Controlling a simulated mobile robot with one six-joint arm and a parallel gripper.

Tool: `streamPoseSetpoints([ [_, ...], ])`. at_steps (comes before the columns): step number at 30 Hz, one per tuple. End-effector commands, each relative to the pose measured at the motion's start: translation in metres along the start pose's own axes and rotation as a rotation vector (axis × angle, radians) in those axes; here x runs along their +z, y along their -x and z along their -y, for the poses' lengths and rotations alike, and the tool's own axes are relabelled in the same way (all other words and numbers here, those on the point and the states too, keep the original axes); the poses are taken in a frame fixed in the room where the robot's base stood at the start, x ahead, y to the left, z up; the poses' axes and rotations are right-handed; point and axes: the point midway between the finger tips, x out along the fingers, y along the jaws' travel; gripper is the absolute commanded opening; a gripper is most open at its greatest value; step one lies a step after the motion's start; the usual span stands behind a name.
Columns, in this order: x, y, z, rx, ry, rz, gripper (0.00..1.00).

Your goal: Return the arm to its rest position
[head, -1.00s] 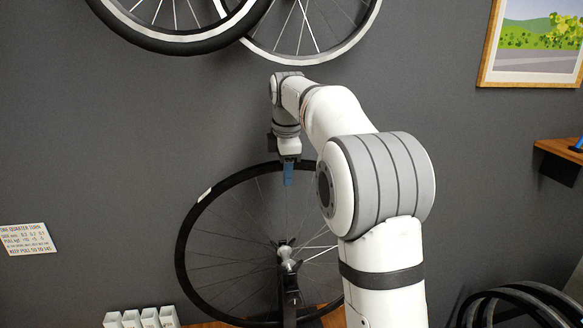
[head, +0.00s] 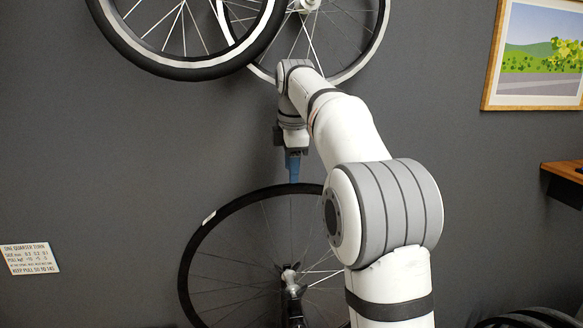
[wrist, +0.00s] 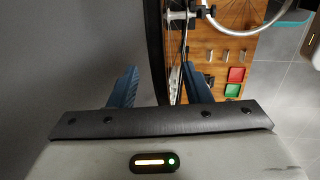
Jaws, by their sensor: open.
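My gripper (head: 293,166) points down above the top of the rim of an upright wheel (head: 207,220) in the head view. In the wrist view my gripper (wrist: 158,88) shows two blue fingers spread apart. Nothing is seen held between them. The wheel's dark rim (wrist: 153,50) passes below, between the fingers in that picture. My arm reaches forward from the lower right and bends down at the wrist.
Two wheels hang on the wall above, the left one (head: 180,71) close to my arm. A framed picture (head: 541,60) and a wooden shelf (head: 565,170) are at right. A printed card (head: 30,258) is at left. A wooden board (wrist: 225,48) with red and green squares lies below.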

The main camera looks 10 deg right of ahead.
Motion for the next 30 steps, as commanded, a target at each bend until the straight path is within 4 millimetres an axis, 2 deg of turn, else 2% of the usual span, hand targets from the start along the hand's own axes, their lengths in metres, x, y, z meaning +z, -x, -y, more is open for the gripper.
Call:
streamPoseSetpoints([
  [5,0.000,0.001,0.004,0.002,-0.020,0.000,0.44],
  [8,0.002,0.002,0.018,0.006,-0.096,0.000,0.44],
  [11,0.004,0.002,0.045,0.014,-0.233,-0.002,0.44],
  [17,0.009,-0.011,0.119,0.035,-0.577,-0.010,0.44],
  [20,0.011,-0.023,0.159,0.044,-0.750,-0.017,0.44],
  [30,0.015,-0.089,0.305,0.068,-1.318,-0.051,0.44],
])
